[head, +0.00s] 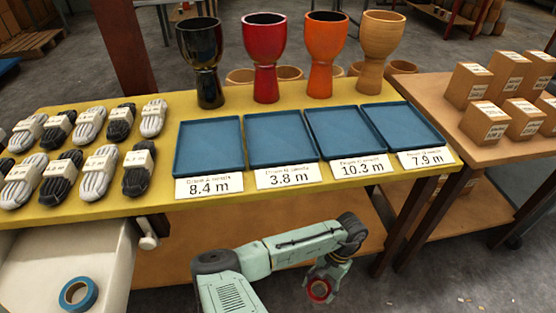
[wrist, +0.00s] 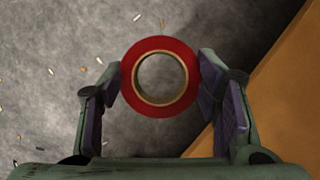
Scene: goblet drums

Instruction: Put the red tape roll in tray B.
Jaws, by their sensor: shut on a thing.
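The red tape roll (wrist: 160,43) is between the two fingers of my gripper (wrist: 160,77), which is shut on its sides. In the head view my gripper (head: 319,283) hangs low in front of the yellow table, with the red roll (head: 319,299) at its tip, below the tabletop. Several blue trays stand in a row on the table: one over 8.4 m (head: 209,146), one over 3.8 m (head: 281,139), one over 10.3 m (head: 345,132) and one over 7.9 m (head: 403,126). They look empty. The small print on their labels is too blurred to read surely.
Goblet drums in black (head: 203,55), red (head: 264,45), orange (head: 324,48) and wood (head: 381,45) stand behind the trays. Bundled ropes (head: 95,162) cover the table's left. An open drawer (head: 70,262) holds a blue tape roll (head: 66,297). Boxes (head: 505,80) stand on the right-hand table.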

